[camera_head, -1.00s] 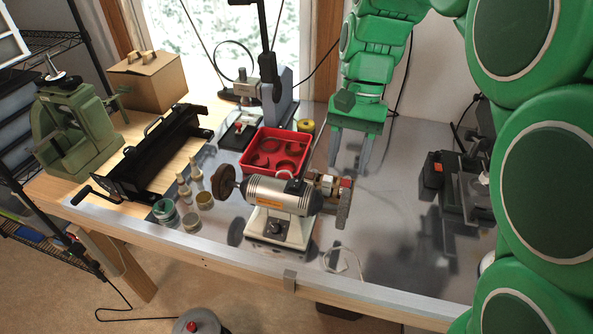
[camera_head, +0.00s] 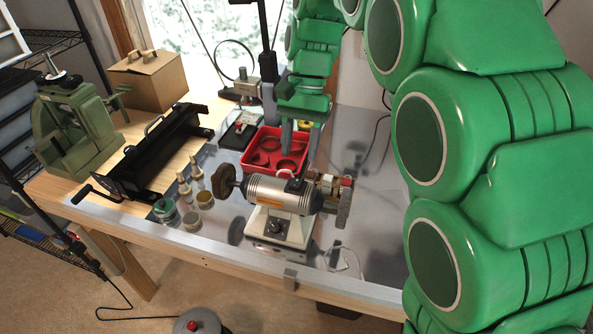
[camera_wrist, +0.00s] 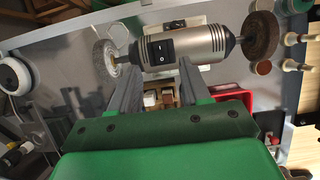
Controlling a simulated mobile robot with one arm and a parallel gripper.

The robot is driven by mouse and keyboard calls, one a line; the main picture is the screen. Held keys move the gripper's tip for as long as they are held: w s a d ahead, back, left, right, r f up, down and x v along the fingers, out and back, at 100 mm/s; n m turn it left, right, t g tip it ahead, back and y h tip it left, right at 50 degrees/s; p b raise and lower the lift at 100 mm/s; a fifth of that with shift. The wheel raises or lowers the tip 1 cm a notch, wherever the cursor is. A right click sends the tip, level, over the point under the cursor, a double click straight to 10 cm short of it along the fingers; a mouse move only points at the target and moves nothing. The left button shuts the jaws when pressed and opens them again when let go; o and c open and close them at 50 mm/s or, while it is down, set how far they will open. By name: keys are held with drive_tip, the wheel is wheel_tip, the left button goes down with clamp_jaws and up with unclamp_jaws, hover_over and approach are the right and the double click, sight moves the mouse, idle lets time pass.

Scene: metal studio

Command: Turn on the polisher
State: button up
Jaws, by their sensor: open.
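The polisher (camera_head: 283,194) stands on the grey bench top near its front edge, a silver cylinder on a white base. It has a brown wheel at the left and a pale wheel at the right. A dark knob shows on the base front. In the wrist view the polisher (camera_wrist: 200,46) crosses the top of the picture, with a black rocker switch (camera_wrist: 160,50) on its body. My gripper (camera_head: 299,152) is open and empty, above and behind the polisher over the red tray. In the wrist view my gripper's fingertips (camera_wrist: 158,72) point toward the switch, without clear contact.
A red tray (camera_head: 246,165) lies behind the polisher. Small jars (camera_head: 204,200) and bottles stand to its left. My arm covers the right side.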

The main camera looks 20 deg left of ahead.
sight(295, 184)
drive_tip(key=shift+x, duration=3.05)
clamp_jaws()
